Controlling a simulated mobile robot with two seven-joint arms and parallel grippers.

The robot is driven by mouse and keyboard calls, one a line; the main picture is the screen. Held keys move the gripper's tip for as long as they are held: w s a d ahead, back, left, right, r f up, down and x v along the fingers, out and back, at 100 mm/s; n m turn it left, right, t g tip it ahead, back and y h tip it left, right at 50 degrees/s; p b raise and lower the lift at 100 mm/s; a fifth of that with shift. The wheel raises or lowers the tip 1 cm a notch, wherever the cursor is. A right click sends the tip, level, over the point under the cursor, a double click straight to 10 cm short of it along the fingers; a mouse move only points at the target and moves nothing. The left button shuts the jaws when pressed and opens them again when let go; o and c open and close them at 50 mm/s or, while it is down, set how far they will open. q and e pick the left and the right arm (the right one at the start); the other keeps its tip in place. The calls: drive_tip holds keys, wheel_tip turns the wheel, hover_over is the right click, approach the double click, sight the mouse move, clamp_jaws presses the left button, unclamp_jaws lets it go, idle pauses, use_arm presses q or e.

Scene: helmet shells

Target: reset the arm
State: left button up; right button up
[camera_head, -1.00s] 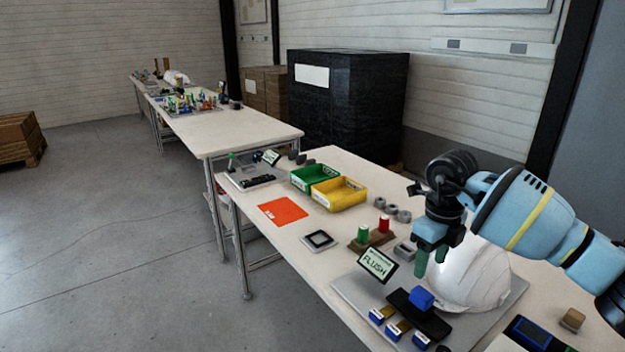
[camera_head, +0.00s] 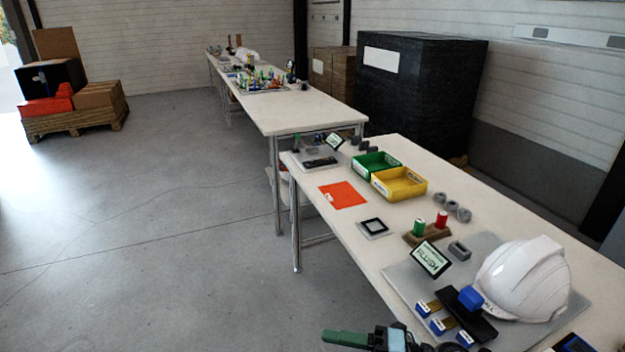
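A white helmet shell (camera_head: 524,280) sits on a grey board (camera_head: 402,277) on the near table, with a blue block (camera_head: 470,299) on a black holder at its left side. One gripper, which I take to be my right (camera_head: 345,338), shows at the bottom edge. Its green finger points left, over the floor beside the table and apart from the helmet. I see nothing held at the finger, but its opening cannot be made out. The rest of that arm is cut off by the frame. My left gripper is out of view.
A sign reading FLUSH (camera_head: 430,259) stands on the board. A green bin (camera_head: 376,165), a yellow bin (camera_head: 399,184), an orange mat (camera_head: 342,195) and red and green spools lie along the table (camera_head: 480,222). Floor to the left is clear up to a loaded pallet (camera_head: 75,119).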

drive_tip(key=s+d+f+m+t+h+p, duration=0.1)
drive_tip(key=s+d+f+m+t+h, duration=0.4)
drive_tip(key=m, duration=0.7)
drive_tip(key=s+d+f+m+t+h+p, duration=0.1)
drive_tip(key=s+d+f+m+t+h, duration=0.1)
drive_tip(key=d+f+m+t+h, duration=0.65)
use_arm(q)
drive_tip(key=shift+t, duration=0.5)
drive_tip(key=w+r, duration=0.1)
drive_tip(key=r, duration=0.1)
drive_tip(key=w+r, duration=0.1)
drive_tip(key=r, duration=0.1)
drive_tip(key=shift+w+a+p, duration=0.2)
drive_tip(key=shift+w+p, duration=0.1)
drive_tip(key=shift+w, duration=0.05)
use_arm(e)
drive_tip(key=s+d+f+m+g+h, duration=0.1)
drive_tip(key=s+f+m+g, duration=0.3)
drive_tip(key=s, duration=0.5)
drive_tip(key=s+d+f+m+g+h, duration=0.1)
drive_tip(key=s+f+m+g, duration=0.3)
drive_tip(key=s, duration=0.5)
drive_tip(key=shift+d+m+h, duration=0.3)
drive_tip(key=shift+m+h, duration=0.25)
drive_tip(key=shift+m, duration=0.7)
drive_tip(key=shift+s, duration=0.1)
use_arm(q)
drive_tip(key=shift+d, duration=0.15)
